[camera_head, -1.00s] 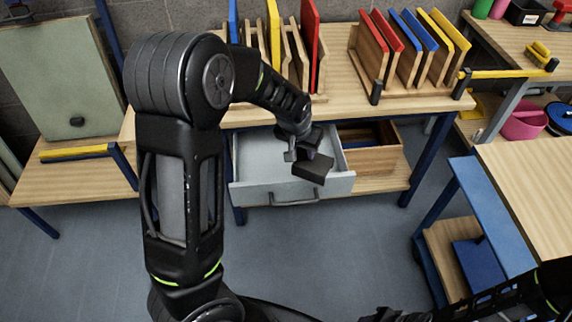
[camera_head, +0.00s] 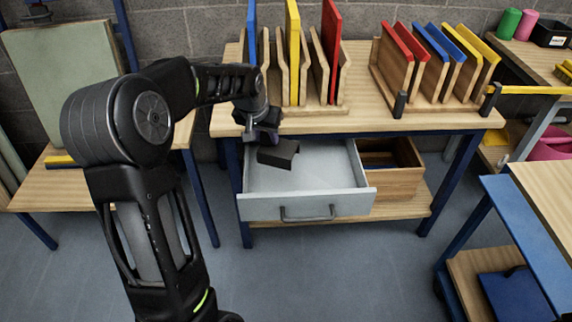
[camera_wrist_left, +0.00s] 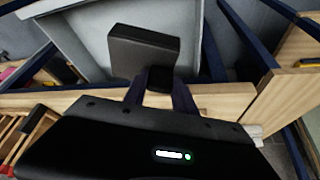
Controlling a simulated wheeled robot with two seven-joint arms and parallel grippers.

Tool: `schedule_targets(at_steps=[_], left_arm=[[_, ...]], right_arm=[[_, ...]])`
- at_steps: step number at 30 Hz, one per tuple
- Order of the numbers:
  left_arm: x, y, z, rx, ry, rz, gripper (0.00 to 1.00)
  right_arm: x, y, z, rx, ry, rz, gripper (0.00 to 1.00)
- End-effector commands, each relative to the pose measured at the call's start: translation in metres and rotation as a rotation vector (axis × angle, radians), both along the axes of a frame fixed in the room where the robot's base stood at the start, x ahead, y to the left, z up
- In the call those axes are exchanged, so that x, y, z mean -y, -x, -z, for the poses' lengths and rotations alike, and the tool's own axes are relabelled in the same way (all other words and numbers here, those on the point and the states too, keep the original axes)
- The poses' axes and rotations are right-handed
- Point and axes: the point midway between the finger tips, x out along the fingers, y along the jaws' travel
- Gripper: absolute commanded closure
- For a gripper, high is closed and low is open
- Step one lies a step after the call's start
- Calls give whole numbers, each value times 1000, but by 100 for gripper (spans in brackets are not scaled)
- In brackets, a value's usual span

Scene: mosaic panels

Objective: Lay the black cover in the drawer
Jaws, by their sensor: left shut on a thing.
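The black cover (camera_head: 278,153) is a small dark box-like piece. My left gripper (camera_head: 262,136) is shut on it and holds it over the left back part of the open grey drawer (camera_head: 308,207). In the left wrist view the cover (camera_wrist_left: 143,48) stands out beyond the fingers of the left gripper (camera_wrist_left: 160,88), with the drawer's pale floor (camera_wrist_left: 85,25) behind it. I cannot tell whether the cover touches the drawer floor. The drawer looks empty otherwise. My right gripper is not in view.
Above the drawer is a wooden bench (camera_head: 350,122) with racks of red, yellow and blue panels (camera_head: 333,50). An open wooden compartment (camera_head: 390,170) is right of the drawer. A blue-framed table (camera_head: 530,225) stands at the right.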

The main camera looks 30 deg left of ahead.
Motion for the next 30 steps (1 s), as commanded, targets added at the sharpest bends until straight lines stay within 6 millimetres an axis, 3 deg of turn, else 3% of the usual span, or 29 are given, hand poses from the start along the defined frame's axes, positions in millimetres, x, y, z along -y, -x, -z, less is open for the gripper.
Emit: schedule_targets(at_steps=[9,15,30], left_arm=[[1,1,84,-7,3,0,100],[0,1,124,-3,1,0,100],[-3,-11,125,1,-1,-1,100]], right_arm=[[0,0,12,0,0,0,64],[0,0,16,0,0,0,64],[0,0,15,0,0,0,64]])
